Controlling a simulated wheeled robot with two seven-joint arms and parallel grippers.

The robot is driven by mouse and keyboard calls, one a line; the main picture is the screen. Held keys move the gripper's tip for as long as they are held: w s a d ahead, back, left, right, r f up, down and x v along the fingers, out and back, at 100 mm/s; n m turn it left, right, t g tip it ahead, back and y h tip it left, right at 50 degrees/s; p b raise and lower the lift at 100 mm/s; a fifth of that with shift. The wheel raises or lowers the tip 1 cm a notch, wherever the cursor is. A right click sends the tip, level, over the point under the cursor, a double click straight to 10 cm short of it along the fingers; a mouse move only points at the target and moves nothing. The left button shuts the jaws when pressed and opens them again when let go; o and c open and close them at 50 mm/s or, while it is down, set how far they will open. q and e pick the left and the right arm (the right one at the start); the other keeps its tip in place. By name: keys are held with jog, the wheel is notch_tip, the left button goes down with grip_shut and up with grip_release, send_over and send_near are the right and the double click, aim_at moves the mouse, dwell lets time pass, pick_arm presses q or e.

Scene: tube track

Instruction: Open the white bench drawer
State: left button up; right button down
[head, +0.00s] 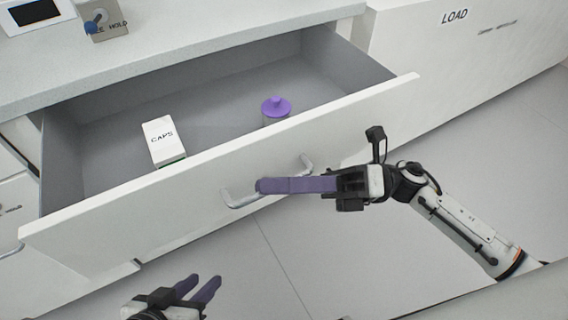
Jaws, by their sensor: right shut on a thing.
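The white bench drawer (110,202) is pulled well out from under the bench top, and its grey inside shows. Its metal handle (238,199) is on the front panel. My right gripper (262,186) reaches in from the right and is shut on the handle; its purple fingers cover the middle of the bar. My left gripper (200,287) is low in the view, in front of the drawer, touching nothing. Its two purple fingers are apart, with a gap between them.
Inside the drawer are a white box marked CAPS (163,141) and a purple-lidded container (275,109). A device with a dark screen (38,12) and a grey block with a blue knob (104,20) stand on the bench top (200,38). A white cabinet marked LOAD (440,62) is at right.

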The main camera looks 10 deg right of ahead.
jog(key=shift+s+d, duration=0.15)
jog(key=shift+s, duration=0.15)
jog(key=c, duration=2.1)
grip_release()
jog(key=v, duration=1)
jog(key=shift+d, duration=0.2)
